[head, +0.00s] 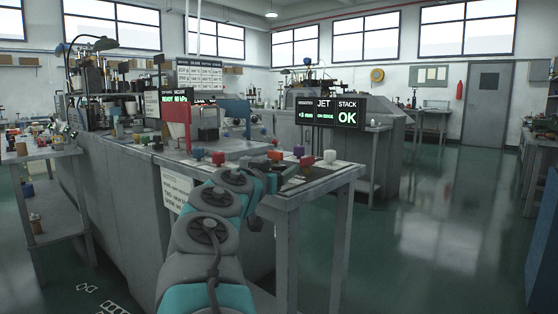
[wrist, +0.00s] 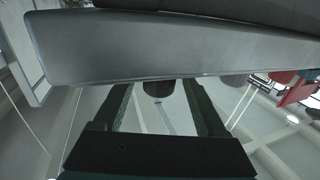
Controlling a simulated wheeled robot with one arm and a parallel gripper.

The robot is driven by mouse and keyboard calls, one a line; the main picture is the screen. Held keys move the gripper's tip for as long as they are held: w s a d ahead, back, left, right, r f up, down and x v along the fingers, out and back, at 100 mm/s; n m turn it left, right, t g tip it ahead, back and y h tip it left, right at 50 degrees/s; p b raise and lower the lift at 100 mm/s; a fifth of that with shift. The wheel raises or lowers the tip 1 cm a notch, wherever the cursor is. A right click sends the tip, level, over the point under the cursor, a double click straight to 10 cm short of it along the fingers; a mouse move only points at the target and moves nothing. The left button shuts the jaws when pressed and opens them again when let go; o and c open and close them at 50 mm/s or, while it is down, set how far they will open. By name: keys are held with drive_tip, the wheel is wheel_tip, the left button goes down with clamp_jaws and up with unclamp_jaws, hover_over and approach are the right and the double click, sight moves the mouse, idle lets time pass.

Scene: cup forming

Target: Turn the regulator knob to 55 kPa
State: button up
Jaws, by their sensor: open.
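The small screen (head: 178,96) on the machine at the left in the head view shows green text, READY and a kPa figure that looks like 60 but is too small to be sure of. I cannot pick out for certain which part is the regulator knob. In the wrist view my gripper (wrist: 160,112) has its two dark fingers apart, with nothing held. A dark rounded thing (wrist: 158,88) shows between the fingertips, partly cut off by a grey slab; I cannot tell what it is. In the head view my arm hides the gripper.
A screen (head: 348,112) reads STACK OK. The floor at right is clear.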

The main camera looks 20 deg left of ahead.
drive_tip(key=shift+w, duration=0.15)
drive_tip(key=shift+c, duration=0.2)
clamp_jaws()
idle(0.4)
